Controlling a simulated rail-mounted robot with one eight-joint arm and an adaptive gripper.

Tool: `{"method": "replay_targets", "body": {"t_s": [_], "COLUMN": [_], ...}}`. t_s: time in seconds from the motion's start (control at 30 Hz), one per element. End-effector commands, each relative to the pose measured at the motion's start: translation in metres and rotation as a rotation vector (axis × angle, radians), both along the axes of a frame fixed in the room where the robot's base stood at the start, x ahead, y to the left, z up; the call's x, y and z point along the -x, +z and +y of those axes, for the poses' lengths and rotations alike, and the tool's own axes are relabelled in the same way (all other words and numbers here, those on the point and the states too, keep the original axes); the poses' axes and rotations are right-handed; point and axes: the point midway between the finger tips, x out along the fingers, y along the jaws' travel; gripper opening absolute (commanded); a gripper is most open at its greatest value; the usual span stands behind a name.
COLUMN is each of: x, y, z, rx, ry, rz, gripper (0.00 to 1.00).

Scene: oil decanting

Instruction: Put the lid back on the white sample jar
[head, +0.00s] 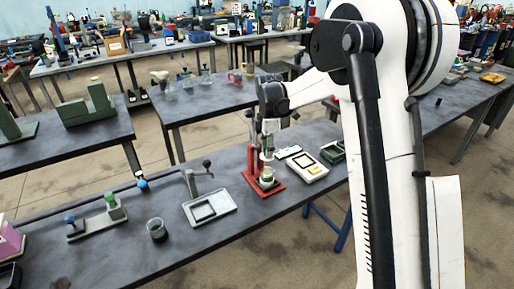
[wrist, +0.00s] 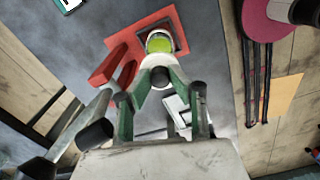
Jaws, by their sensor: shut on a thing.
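The sample jar (head: 267,178) stands upright on a red stand (head: 257,192) on the near bench. In the wrist view, the jar (wrist: 158,42) looks open at the top, with yellow-green contents inside a pale rim. My gripper (head: 267,147) is above the jar, pointing down. In the wrist view, its green-grey fingers (wrist: 158,80) close in on a small whitish piece (wrist: 160,62), which looks like the lid. The fingers and wrist partly hide this piece. It appears above the jar's near side; I cannot tell whether it touches the rim.
A pale instrument (head: 304,167) and a dark green case (head: 333,152) are close on the right. Bare bench lies between tray and stand.

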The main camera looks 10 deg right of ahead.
Motion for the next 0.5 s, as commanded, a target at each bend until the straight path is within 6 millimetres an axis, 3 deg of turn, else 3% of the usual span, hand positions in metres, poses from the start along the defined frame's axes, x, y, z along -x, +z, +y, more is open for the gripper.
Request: {"method": "replay_targets", "body": {"t_s": [0.5], "x": [-0.001], "y": [-0.029], "z": [-0.003], "rx": [0.0], "ry": [-0.001], "rz": [0.0], "gripper": [0.0]}}
